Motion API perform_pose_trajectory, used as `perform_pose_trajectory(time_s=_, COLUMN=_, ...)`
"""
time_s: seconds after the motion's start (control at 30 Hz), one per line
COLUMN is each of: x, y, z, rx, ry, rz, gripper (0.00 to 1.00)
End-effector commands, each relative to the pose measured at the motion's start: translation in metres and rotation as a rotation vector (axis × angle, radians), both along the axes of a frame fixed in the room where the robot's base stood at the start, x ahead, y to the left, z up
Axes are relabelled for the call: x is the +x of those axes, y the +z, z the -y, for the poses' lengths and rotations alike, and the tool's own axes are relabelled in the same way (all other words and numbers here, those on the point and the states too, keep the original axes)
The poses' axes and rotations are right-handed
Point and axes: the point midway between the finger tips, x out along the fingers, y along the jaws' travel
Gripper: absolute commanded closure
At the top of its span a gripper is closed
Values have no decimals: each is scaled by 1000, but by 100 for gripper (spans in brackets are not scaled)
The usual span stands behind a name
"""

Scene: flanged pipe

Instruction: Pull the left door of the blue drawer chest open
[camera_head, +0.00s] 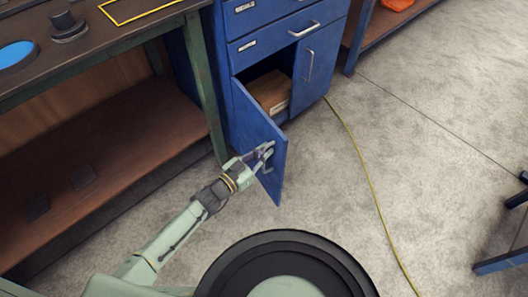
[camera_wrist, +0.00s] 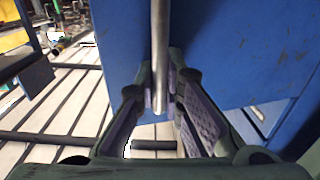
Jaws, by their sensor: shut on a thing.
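The blue drawer chest (camera_head: 268,47) stands at the upper middle of the head view. Its left door (camera_head: 258,137) is swung partly outward, and a cardboard box (camera_head: 271,92) shows inside the opening. My gripper (camera_head: 266,153) is at the outer face of this door, near its free edge. In the wrist view my gripper (camera_wrist: 161,95) has its two fingers on either side of the metal bar handle (camera_wrist: 160,55), shut on it near its end. The blue door panel (camera_wrist: 235,55) fills much of that view behind the fingers.
The right door (camera_head: 312,68) and the drawers above are closed. A workbench with a brown lower shelf (camera_head: 110,150) stands close on the left. A yellow cable (camera_head: 360,165) runs along the concrete floor (camera_head: 430,130), which is otherwise mostly clear to the right.

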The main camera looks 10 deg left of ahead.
Motion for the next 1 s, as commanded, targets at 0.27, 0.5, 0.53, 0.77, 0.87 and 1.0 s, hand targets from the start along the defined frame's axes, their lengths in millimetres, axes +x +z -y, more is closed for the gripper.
perform_pose_trajectory(time_s=0.27, x=-2, y=-1, z=4, rx=-1, ry=-8, rz=-1, gripper=82)
perform_pose_trajectory(time_s=0.5, x=-2, y=0, z=2, rx=0, ry=-4, rz=0, gripper=82)
perform_pose_trajectory(time_s=0.53, x=-3, y=0, z=1, rx=0, ry=-3, rz=0, gripper=82)
perform_pose_trajectory(time_s=0.77, x=-30, y=-1, z=-18, rx=2, ry=-1, rz=-1, gripper=82)
perform_pose_trajectory(time_s=0.87, x=-45, y=-1, z=-26, rx=1, ry=-2, rz=-2, gripper=82)
perform_pose_trajectory(time_s=1.0, x=-59, y=-1, z=-34, rx=1, ry=-5, rz=-1, gripper=82)
